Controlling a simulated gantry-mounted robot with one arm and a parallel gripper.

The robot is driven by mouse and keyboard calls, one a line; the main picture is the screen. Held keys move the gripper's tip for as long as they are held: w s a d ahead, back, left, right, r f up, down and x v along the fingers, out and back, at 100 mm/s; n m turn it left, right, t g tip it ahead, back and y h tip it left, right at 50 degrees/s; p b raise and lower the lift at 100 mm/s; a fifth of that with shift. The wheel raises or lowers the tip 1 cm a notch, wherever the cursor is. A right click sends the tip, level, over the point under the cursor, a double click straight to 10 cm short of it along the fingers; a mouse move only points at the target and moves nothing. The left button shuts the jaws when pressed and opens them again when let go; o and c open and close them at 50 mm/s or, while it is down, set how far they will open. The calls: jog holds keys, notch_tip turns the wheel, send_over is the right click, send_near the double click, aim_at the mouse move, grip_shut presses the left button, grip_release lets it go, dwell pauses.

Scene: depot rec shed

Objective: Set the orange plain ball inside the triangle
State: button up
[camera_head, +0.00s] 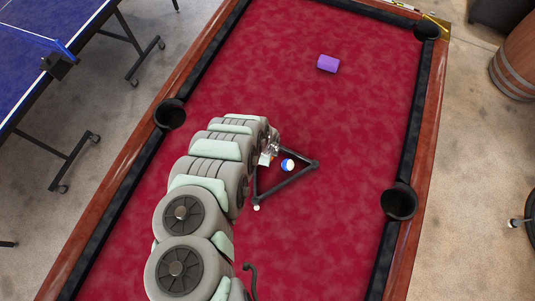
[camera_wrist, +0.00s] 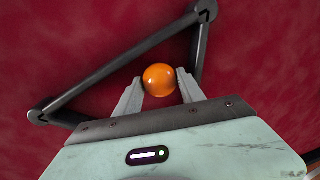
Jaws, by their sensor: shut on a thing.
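The plain orange ball (camera_wrist: 159,79) is held between the two fingertips of my gripper (camera_wrist: 160,88) in the wrist view. The black triangle (camera_wrist: 120,65) lies on the red cloth around and beyond the fingers. The ball appears in the picture between two of its bars; its height above the cloth is hard to tell. In the head view, the triangle (camera_head: 288,180) shows beside my gripper (camera_head: 268,156), part of it hidden by my arm. The orange ball is not clearly visible there.
A blue-and-white ball (camera_head: 288,165) sits at the triangle, seemingly within its bars. A small white thing (camera_head: 256,207) is at its near corner. A purple block (camera_head: 328,63) lies farther up the pool table (camera_head: 330,250). The cloth to the right is clear, with a pocket (camera_head: 398,201) at the edge.

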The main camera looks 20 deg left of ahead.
jog(key=o, duration=1.6)
jog(key=shift+c, duration=0.2)
jog(key=shift+r, duration=0.15)
notch_tip(320, 180, up, 10)
jog(key=s+p, duration=0.2)
jog(key=p, duration=0.2)
jog(key=shift+d+r+p, duration=0.15)
jog(key=shift+p, duration=0.15)
